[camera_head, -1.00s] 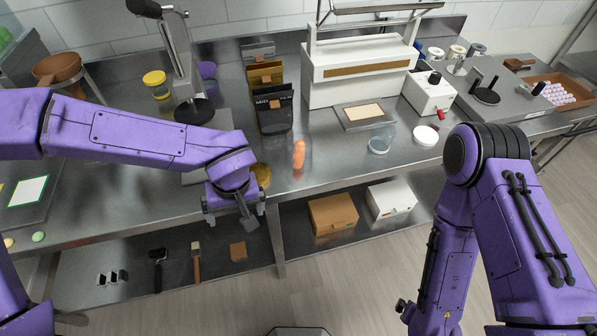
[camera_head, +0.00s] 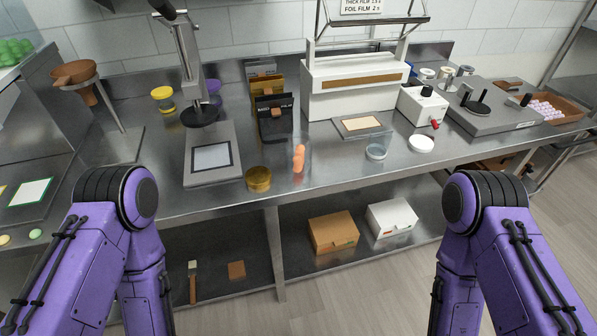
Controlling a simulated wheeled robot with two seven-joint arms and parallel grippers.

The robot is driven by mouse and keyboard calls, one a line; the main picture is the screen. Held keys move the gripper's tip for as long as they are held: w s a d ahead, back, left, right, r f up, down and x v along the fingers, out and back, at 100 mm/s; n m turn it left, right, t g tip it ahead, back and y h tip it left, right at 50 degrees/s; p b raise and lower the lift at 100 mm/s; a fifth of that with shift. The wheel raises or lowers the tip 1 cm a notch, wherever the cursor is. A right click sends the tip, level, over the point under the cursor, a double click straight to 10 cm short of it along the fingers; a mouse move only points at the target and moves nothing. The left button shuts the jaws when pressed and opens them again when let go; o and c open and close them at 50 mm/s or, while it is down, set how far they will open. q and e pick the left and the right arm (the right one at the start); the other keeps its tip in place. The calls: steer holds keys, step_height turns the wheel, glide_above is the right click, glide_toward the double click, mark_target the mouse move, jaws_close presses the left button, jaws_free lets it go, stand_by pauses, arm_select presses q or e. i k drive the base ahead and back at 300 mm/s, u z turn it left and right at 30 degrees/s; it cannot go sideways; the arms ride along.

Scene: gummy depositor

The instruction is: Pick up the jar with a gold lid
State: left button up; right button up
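A low round gold-topped piece (camera_head: 258,178) sits near the counter's front edge, right of the scale. I cannot tell whether it is a loose lid or a short jar. Neither gripper shows.
A scale-like device (camera_head: 212,176) stands left of the gold-topped piece. A clear round dish (camera_head: 376,152) and a white round lid (camera_head: 421,144) lie to the right. A white sealing machine (camera_head: 357,82) stands behind. Brown (camera_head: 333,232) and white (camera_head: 391,218) boxes are on the lower shelf.

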mark_target(298, 146)
steer(key=k, duration=0.2)
steer(key=z, duration=1.55)
steer(key=i, duration=1.25)
steer(key=u, duration=0.8)
